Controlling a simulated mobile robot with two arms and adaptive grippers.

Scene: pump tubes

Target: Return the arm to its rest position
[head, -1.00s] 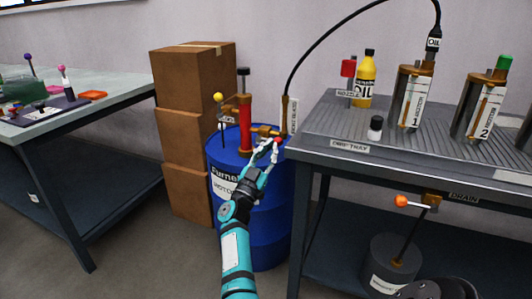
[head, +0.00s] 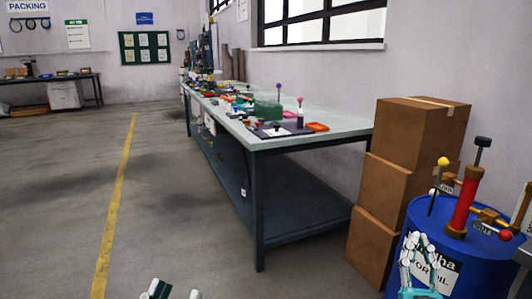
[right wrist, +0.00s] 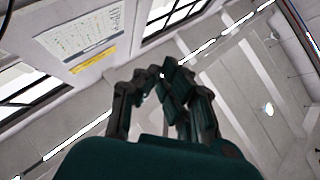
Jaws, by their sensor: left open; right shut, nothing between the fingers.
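My left gripper (head: 172,291) shows at the bottom edge of the head view, its pale fingers apart and empty. My right gripper (head: 418,242) points upward in front of the blue drum (head: 480,268) at the lower right, covering part of its label. In the right wrist view, the dark fingers of this gripper (right wrist: 160,74) meet at the tips with nothing between them. Behind them are the ceiling, windows and a wall chart. Most of both arms is out of the head view.
Stacked cardboard boxes (head: 410,135) stand left of the drum, which carries a red pump (head: 464,203) and a red-knobbed valve (head: 506,234). A long workbench (head: 345,128) with small items runs to the back. Open floor with a yellow line (head: 116,205) lies to the left.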

